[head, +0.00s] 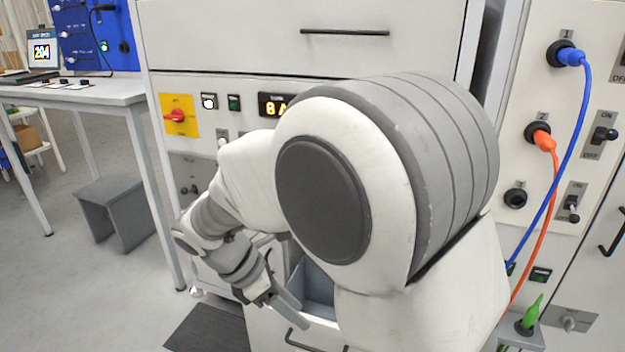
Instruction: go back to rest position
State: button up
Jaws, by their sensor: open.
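My arm fills the middle of the head view and hides much of the cabinet (230,40) behind it. My gripper (284,306) is low in the picture, pointing down to the right, at the left edge of an open drawer (318,283). Its jaws are apart and I see nothing held between them. From this angle I cannot tell whether the gripper touches the drawer.
Blue (579,130) and orange (552,200) cables hang from sockets at right; a green plug (531,312) stands below. A red switch (177,116) is on the panel. A table (80,93) and grey stool (113,205) stand left, with clear floor around the stool.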

jog(key=s+d+r+m+t+y, duration=0.25)
jog(key=s+d+r+m, duration=0.35)
jog(key=d+m, duration=0.4)
jog(key=s+d+r+m+t+y, duration=0.2)
jog(key=s+d+r+m+y, duration=0.35)
jog(key=m, duration=0.65)
notch_tip(320, 180, up, 20)
jog(key=d+h+p, duration=0.1)
jog(key=p, duration=1.8)
jog(key=shift+s+d+p, duration=0.3)
jog(key=shift+d, duration=0.1)
jog(key=shift+d+m, duration=0.2)
jog(key=shift+m, duration=0.1)
